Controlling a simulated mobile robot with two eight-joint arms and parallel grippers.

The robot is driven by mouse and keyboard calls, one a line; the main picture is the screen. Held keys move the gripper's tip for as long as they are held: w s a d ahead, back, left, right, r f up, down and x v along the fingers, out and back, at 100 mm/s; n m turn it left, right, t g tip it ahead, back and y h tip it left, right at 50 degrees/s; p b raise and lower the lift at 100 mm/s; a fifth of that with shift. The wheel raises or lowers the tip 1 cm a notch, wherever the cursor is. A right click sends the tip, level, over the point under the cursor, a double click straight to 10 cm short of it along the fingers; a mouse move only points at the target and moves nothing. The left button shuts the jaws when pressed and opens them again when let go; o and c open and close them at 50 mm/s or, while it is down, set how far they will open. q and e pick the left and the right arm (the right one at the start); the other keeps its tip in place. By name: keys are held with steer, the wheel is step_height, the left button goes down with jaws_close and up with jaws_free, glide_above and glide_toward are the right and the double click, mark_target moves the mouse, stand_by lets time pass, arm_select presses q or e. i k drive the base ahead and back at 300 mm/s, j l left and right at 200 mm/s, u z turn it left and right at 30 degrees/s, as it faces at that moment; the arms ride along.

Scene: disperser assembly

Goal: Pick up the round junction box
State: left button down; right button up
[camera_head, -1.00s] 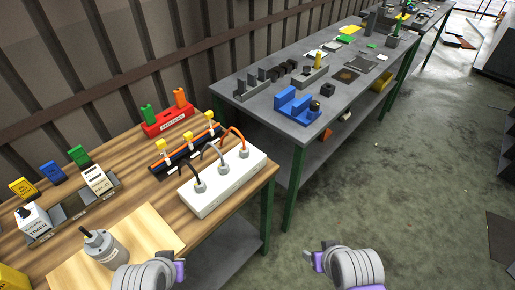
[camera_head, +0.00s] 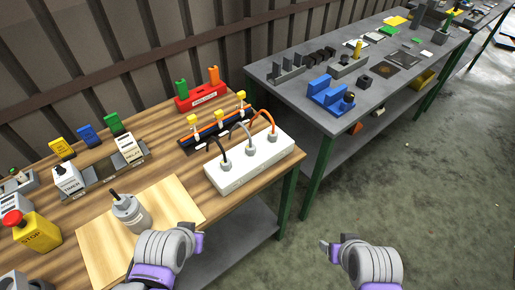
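A round grey box (camera_head: 132,214) with a light top and a black stem stands upright on a pale wooden board (camera_head: 96,244) at the near left of the wooden table; it looks like the round junction box. My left gripper (camera_head: 198,243) is to the right of and nearer than the box, over the board's right edge, apart from it in the picture. My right gripper (camera_head: 328,246) is off to the right, over the floor beyond the table. The fingers of both are too poorly shown to tell their opening. Nothing is seen in either gripper.
A white socket block (camera_head: 248,163) with several plugged cables lies right of the board. A yellow stop button box (camera_head: 37,232) and a timer module (camera_head: 67,180) stand to its left. A grey metal table (camera_head: 300,101) with blue parts (camera_head: 330,95) is farther back.

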mark_target(136, 218)
steer(key=k+u, duration=0.1)
steer(key=u, duration=0.4)
steer(key=j+u, duration=0.15)
steer(key=u, duration=0.3)
steer(key=k+j+u, duration=0.1)
steer(key=u, duration=0.4)
